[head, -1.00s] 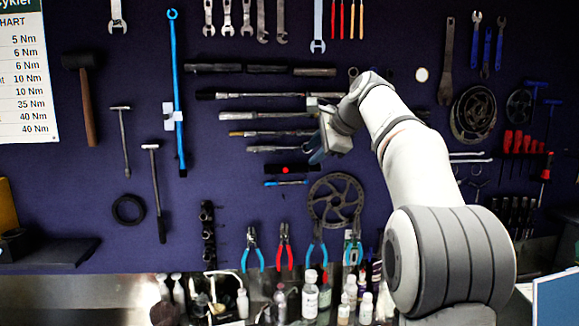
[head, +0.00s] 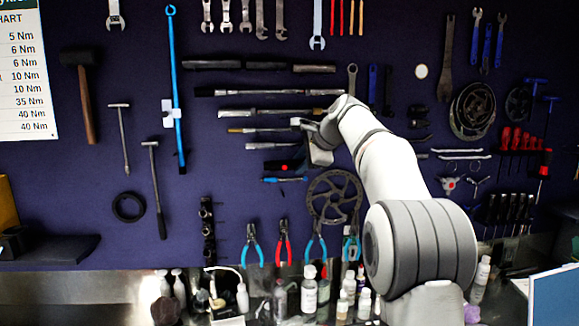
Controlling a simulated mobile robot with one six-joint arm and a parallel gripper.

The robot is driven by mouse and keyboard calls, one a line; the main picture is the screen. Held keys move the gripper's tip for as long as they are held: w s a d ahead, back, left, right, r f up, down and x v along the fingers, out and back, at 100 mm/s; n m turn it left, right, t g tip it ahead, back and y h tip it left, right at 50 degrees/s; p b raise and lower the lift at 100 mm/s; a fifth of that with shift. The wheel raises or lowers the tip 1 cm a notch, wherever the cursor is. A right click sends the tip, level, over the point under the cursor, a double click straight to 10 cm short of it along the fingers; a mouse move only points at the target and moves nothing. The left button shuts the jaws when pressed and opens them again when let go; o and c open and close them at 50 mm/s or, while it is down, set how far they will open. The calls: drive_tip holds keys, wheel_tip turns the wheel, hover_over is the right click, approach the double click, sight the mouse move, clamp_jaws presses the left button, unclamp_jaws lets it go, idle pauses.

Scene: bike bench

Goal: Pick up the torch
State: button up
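A short black bar-like thing with a red dot (head: 274,167) is on the dark blue tool wall, left of the middle of the head view. It may be the torch, but I cannot tell for sure. My gripper (head: 312,150) is just up and to the right of it and overlaps its right end in the picture. Whether the two touch cannot be told. My gripper's fingers are small and dark against the wall, so their opening does not show clearly.
Long bar tools (head: 275,92) hang above and left of my gripper. A thin blue-handled tool (head: 284,180) and a chainring (head: 334,197) hang below it. Pliers (head: 252,247) hang lower down, over bottles (head: 309,290) on the bench.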

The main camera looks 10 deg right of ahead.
drive_tip(key=shift+f, duration=0.1)
clamp_jaws()
